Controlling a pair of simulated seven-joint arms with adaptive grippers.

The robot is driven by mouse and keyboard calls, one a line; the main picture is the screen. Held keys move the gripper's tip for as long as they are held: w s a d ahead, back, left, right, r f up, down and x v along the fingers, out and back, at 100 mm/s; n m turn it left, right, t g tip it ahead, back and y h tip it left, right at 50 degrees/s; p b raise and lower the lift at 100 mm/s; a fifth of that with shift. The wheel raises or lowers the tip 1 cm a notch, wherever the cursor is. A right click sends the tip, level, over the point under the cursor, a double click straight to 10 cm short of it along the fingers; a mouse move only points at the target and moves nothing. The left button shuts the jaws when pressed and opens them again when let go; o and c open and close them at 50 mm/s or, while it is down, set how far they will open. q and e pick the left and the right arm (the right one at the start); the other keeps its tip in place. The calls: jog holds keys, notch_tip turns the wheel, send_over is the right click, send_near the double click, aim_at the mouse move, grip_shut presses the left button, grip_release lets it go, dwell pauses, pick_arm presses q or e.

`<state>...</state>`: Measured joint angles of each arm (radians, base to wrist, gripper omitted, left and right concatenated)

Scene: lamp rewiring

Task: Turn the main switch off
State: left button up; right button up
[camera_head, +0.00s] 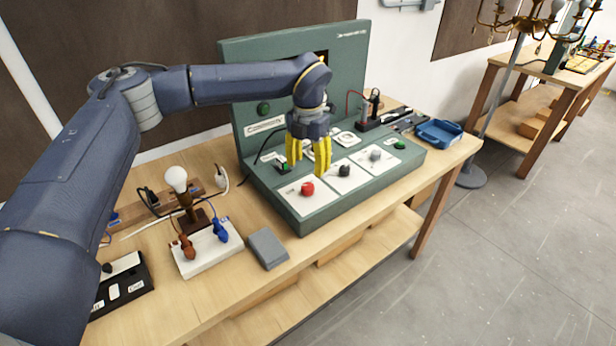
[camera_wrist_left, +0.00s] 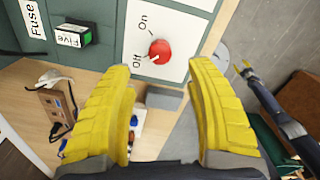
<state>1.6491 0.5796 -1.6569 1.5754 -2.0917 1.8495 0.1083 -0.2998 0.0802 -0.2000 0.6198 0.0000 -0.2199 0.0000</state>
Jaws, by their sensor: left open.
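The main switch is a red round knob (camera_head: 307,188) on a white plate at the front left of the green console (camera_head: 335,212). In the left wrist view the red knob (camera_wrist_left: 160,51) has "On" and "Off" printed beside it; a small white mark shows on its lower left, toward "Off". My left gripper (camera_head: 308,168) has yellow fingers, open and empty, pointing down just above and behind the knob, apart from it. In the left wrist view the knob lies beyond the gap between the fingertips (camera_wrist_left: 162,75). My right gripper (camera_wrist_left: 244,68) appears small at the right there; its jaws are too small to judge.
A black knob (camera_head: 344,170) and a grey knob (camera_head: 376,155) stand to the right on the console. A blue tray (camera_head: 440,133) is at the right. The console's upright panel stands behind.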

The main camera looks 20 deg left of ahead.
aim_at(308, 186)
pick_arm(q)
jog(key=shift+r, duration=1.85)
